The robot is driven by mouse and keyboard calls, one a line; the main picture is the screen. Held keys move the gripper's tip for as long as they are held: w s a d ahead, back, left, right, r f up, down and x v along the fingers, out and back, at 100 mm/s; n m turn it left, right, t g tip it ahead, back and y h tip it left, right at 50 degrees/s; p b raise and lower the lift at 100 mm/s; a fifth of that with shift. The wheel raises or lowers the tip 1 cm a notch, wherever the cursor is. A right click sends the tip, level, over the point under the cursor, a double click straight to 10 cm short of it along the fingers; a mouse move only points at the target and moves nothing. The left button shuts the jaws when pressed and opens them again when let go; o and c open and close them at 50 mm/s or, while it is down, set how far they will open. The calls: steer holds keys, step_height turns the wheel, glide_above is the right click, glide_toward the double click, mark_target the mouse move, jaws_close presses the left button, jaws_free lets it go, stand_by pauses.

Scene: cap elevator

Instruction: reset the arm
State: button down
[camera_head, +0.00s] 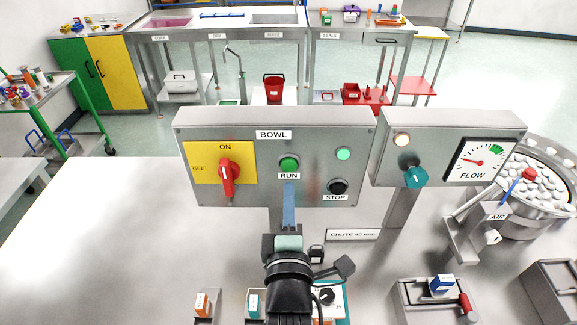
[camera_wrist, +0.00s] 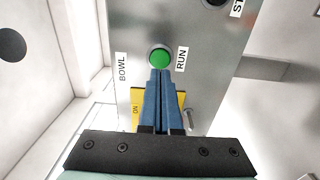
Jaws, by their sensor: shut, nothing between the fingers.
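My gripper (camera_head: 289,184) is shut and empty, with its long blue fingers side by side. In the head view its tips overlap the area just below the green RUN button (camera_head: 289,164) on the grey BOWL panel (camera_head: 260,118). In the wrist view the closed fingertips (camera_wrist: 161,72) lie right at the lower edge of the green RUN button (camera_wrist: 160,57); I cannot tell if they touch it. My arm comes up from the bottom middle of the head view.
The panel also has a red ON/OFF switch (camera_head: 227,176), a black STOP button (camera_head: 338,187) and a lit green lamp (camera_head: 343,154). The FLOW box (camera_head: 448,150), AIR valve (camera_head: 497,217) and a bowl of white caps (camera_head: 540,180) stand right. The table (camera_head: 90,250) is clear at left.

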step_height(320, 180, up, 25)
steer(key=s+m+t+b, duration=0.2)
steer(key=m+t, duration=0.3)
steer(key=m, duration=0.4)
steer(key=s+r+m+t+b, duration=0.1)
steer(key=s+r+m+t, duration=0.1)
steer(key=s+r+m, duration=0.2)
steer(key=s+r+m+t, duration=0.2)
steer(key=s+r+m, duration=0.3)
steer(key=r, duration=0.7)
steer(key=s, duration=0.2)
steer(key=shift+s+b, duration=0.35)
